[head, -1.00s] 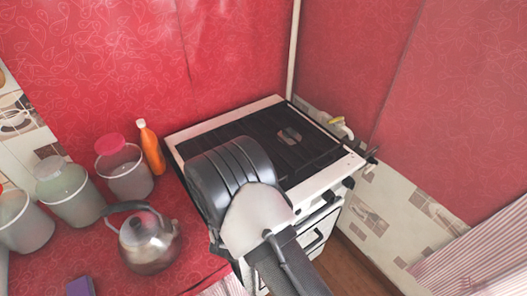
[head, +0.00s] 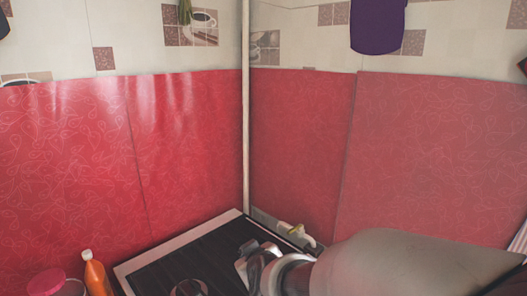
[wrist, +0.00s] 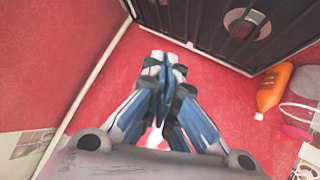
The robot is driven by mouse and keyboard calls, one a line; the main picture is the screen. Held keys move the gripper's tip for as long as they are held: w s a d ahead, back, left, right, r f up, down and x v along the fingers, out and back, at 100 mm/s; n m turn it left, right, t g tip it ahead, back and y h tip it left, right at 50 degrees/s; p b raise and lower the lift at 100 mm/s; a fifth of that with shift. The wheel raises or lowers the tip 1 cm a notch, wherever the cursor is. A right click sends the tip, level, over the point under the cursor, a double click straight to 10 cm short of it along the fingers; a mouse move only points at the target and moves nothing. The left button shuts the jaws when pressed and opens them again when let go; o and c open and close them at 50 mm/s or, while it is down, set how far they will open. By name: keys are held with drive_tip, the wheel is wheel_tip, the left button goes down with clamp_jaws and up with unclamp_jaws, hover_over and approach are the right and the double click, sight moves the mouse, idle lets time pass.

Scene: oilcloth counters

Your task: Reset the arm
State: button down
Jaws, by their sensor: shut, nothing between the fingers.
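My gripper (wrist: 165,65) shows in the wrist view with its blue and grey fingers drawn together and nothing between them. Behind it in that view are the red oilcloth and the dark stove top (wrist: 205,28). In the head view my arm reaches in from the lower right, over the right part of the stove (head: 175,245). The fingertips cannot be made out clearly there.
An orange bottle (head: 96,275) stands left of the stove, beside a jar with a pink lid (head: 47,281). Red-covered walls (head: 190,150) meet in a corner behind the stove, with a pale pipe (head: 246,110). A purple item (head: 378,25) hangs on the right wall.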

drive_tip(key=s+d+m+g+h, duration=0.1)
drive_tip(key=s+d+m+g, duration=0.1)
drive_tip(key=s+d, duration=0.3)
drive_tip(key=s+d+r+m+g+h, duration=0.1)
drive_tip(key=s+d, duration=0.5)
drive_tip(key=s, duration=0.8)
drive_tip(key=s+d+m+g, duration=0.3)
drive_tip(key=s+d, duration=0.3)
drive_tip(key=s, duration=0.4)
drive_tip(key=shift+r+m+h, duration=0.25)
drive_tip(key=shift+m+h, duration=0.15)
drive_tip(key=shift+m, duration=0.3)
